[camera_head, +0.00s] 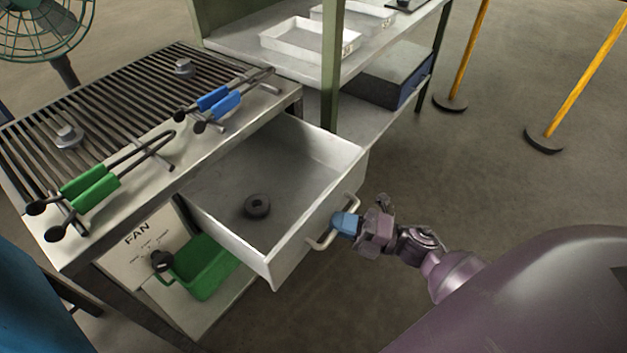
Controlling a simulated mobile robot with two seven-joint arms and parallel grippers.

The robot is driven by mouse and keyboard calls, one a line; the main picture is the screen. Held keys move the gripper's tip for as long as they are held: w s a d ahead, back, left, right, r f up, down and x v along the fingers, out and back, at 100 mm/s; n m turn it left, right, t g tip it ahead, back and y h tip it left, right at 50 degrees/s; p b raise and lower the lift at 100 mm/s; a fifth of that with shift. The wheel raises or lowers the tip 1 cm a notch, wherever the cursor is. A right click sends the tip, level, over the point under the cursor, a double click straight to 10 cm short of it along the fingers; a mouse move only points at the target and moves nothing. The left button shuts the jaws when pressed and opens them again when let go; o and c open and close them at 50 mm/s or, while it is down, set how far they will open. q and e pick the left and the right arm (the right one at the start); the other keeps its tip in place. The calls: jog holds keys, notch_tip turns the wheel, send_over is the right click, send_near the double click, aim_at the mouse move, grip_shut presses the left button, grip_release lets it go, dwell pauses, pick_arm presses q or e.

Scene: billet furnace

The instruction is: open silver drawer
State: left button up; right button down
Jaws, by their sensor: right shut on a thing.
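The silver drawer (222,183) is pulled well out from under the grill-topped workbench. Its inside shows, with a dark ring-shaped piece (257,206) lying on its floor. A pale bar handle (322,241) is on the drawer's front. My right gripper (344,224), with blue fingertips, is at the handle and shut on it. The fingertips hide part of the bar. My left gripper is not in view.
Tongs with green grips (83,188) and blue grips (217,105) lie on the slatted workbench top (120,95). A green bin (205,268) sits below the drawer beside a fan control panel (140,250). Yellow posts (470,50) stand on the floor.

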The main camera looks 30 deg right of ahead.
jog(key=s+d, duration=0.2)
jog(key=s, duration=0.5)
jog(key=shift+s+d+p, duration=0.25)
jog(key=shift+d+p, duration=0.1)
jog(key=shift+d, duration=0.05)
jog(key=c, duration=1.2)
grip_release()
jog(key=v, duration=1.1)
jog(key=shift+w+a, duration=0.1)
